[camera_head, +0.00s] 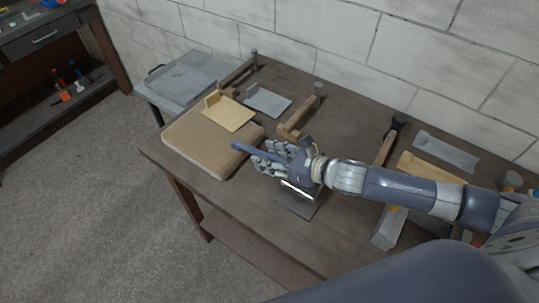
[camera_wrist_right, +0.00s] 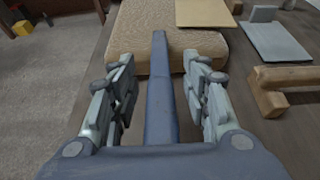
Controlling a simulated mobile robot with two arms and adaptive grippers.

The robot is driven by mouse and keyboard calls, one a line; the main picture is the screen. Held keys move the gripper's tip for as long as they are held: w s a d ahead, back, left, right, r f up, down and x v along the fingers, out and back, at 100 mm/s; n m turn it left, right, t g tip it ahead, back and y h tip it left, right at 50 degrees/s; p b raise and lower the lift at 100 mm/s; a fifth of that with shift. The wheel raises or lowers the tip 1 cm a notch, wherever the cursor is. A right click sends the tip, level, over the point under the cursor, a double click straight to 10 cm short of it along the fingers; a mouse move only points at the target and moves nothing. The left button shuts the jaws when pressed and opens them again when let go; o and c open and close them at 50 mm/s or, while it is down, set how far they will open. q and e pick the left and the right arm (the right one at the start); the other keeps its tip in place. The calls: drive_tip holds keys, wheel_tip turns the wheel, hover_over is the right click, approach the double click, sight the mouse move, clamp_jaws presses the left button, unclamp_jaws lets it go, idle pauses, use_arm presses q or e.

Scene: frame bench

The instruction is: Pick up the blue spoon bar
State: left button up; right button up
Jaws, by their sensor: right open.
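The blue spoon bar (camera_wrist_right: 160,92) is a long, narrow blue bar. In the right wrist view it runs lengthwise between the two fingers of my right gripper (camera_wrist_right: 158,70), with gaps on both sides. In the head view the bar's far end (camera_head: 240,147) sticks out past my right gripper (camera_head: 262,157) over the edge of a tan padded block. The gripper is open around the bar. The rest of the bar is hidden by the hand in the head view. My left gripper is not in view.
The tan block (camera_head: 200,148) carries a yellow plate (camera_head: 228,114). A grey-blue plate (camera_head: 268,101) and a wooden handle piece (camera_head: 297,122) lie behind the hand. A dark plate (camera_head: 300,205) lies under it. A hammer-like tool (camera_head: 388,142) lies to the right.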

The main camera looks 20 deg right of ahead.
clamp_jaws()
drive_tip(key=shift+r, duration=0.15)
